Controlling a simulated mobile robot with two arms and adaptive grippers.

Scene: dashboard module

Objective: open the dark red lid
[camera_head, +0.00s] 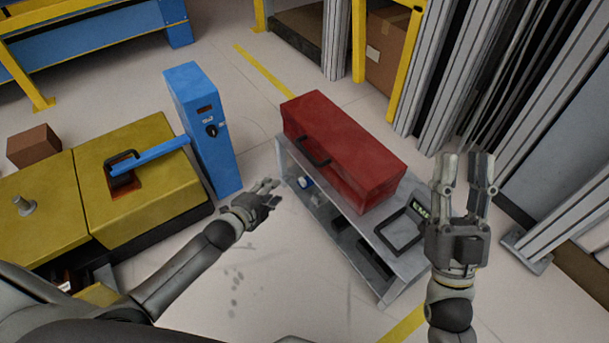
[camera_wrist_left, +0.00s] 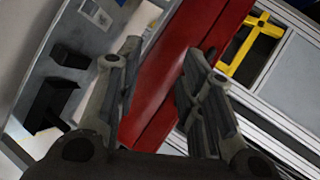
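A dark red box (camera_head: 345,145) with its lid down lies on a grey metal stand (camera_head: 325,205). A black handle (camera_head: 313,152) is on its front side, toward the left end. My left gripper (camera_head: 268,189) is left of the stand, apart from the box and handle. In the left wrist view its fingers (camera_wrist_left: 163,50) are open and empty, with the red box (camera_wrist_left: 190,28) beyond them. The handle is not clear in that view. My right gripper (camera_head: 464,165) is open and empty, right of the box, with its fingers pointing up in the picture.
A blue post (camera_head: 203,130) and a yellow unit (camera_head: 140,170) with a blue lever (camera_head: 150,155) stand at the left. A black frame (camera_head: 400,232) sits on the stand's right end. Grey uprights (camera_head: 450,80) line the right side.

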